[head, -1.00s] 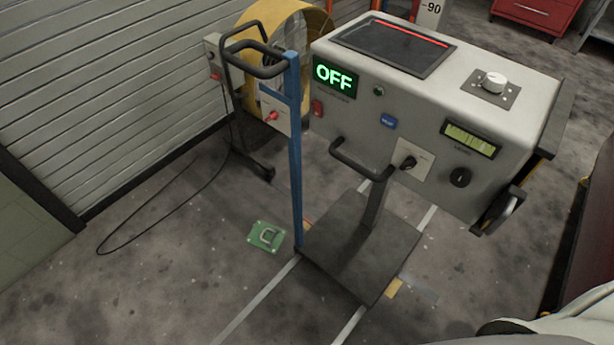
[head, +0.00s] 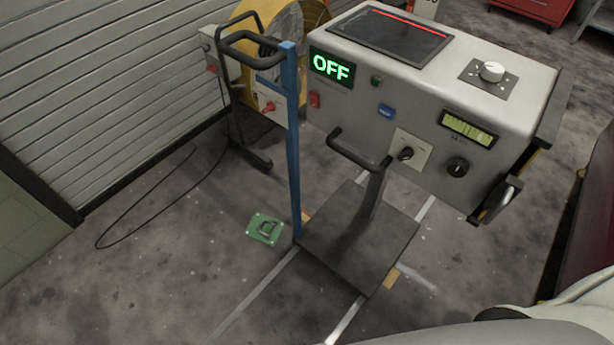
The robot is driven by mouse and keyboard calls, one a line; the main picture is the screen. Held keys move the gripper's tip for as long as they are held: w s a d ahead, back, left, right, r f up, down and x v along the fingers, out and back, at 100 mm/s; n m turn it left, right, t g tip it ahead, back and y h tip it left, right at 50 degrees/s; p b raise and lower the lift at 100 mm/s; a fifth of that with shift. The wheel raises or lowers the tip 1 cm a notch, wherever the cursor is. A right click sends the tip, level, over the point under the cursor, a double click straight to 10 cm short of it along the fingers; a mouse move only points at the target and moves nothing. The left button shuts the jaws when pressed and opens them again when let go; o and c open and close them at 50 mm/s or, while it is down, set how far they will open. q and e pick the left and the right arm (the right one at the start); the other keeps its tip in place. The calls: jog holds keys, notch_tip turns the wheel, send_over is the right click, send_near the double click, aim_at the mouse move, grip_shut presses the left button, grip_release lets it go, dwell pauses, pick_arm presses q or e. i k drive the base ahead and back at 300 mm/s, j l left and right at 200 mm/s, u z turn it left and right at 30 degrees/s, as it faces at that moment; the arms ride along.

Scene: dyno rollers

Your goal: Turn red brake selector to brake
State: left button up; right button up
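The red brake selector (head: 268,107) is a small red knob on a pale plate (head: 279,98), beside the blue post (head: 291,150) at the left of the grey console. Its pointing direction and label are too small to read. The grey console (head: 430,95) carries a green display (head: 331,67) reading OFF. Neither of my grippers shows in the head view. A pale part at the lower right is my own body.
A dark platform (head: 345,250) with a black handle stands before the console. A green floor plate (head: 265,229) and a loose black cable (head: 130,240) lie at the left. A yellow fan (head: 285,25) stands behind. Floor at front left is clear.

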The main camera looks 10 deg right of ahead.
aim_at(270, 106)
jog(key=i+j+z, duration=0.1)
jog(key=z, duration=0.5)
jog(key=i+j+z, duration=0.25)
jog(key=j, duration=0.4)
jog(key=j+z, duration=0.25)
jog(key=j, duration=0.4)
jog(key=j+z, duration=0.2)
jog(key=j, duration=0.5)
